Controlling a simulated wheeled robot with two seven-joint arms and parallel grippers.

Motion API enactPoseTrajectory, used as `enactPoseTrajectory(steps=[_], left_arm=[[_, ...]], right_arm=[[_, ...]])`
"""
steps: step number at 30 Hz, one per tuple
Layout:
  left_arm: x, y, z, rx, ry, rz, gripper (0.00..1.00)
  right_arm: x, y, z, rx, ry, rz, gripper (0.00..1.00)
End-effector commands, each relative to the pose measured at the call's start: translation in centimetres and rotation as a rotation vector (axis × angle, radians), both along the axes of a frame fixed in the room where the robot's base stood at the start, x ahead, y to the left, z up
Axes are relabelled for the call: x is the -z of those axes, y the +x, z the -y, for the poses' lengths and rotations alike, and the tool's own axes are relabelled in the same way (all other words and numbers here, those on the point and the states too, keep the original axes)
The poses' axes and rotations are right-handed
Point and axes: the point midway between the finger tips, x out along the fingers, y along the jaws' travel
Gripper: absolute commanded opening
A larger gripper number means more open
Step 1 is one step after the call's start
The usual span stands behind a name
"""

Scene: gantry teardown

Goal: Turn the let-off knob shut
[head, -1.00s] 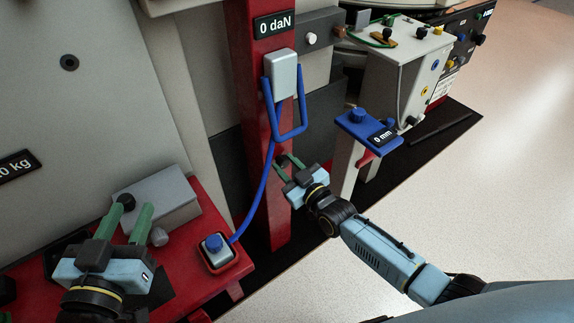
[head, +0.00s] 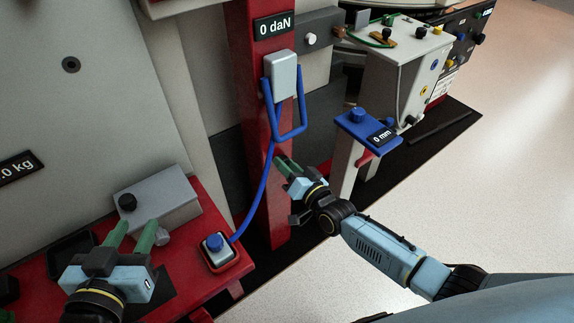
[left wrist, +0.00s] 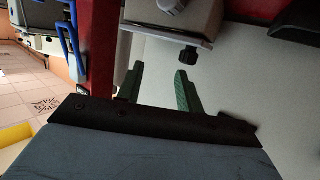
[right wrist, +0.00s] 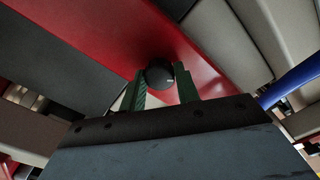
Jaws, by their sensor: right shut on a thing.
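A black round knob (right wrist: 159,74) with a small pale mark sits on the red post (right wrist: 190,40) in the right wrist view; it appears to be the let-off knob. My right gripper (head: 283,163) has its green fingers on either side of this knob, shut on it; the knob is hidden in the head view. My left gripper (head: 133,232) is open and empty in front of the grey box (head: 160,197). A second black knob (head: 127,203) on that box stands beyond its fingers and also shows in the left wrist view (left wrist: 190,55).
A blue cable and handle (head: 268,165) hang along the post close to my right gripper. A blue-topped stand (head: 368,130) reading 0 mm is just right of it. A blue button box (head: 215,245) sits on the red base. Open floor lies at right.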

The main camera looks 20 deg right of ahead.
Motion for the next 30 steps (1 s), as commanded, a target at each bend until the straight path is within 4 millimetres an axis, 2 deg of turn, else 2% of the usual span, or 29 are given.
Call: enactPoseTrajectory(steps=[15, 24, 30], left_arm=[[-3.8, 0.8, 1.0, 0.017, -0.066, 0.228, 0.36], [-5.7, 0.8, 1.4, 0.025, -0.099, 0.338, 0.36], [-6.3, 0.7, 1.4, 0.028, -0.111, 0.372, 0.36]], right_arm=[[0.1, 0.0, 0.0, -0.001, 0.43, -0.155, 0.09], [0.1, 0.0, 0.0, -0.001, 0.579, -0.21, 0.09], [0.0, 0.0, 0.0, -0.001, 0.623, -0.225, 0.09]])
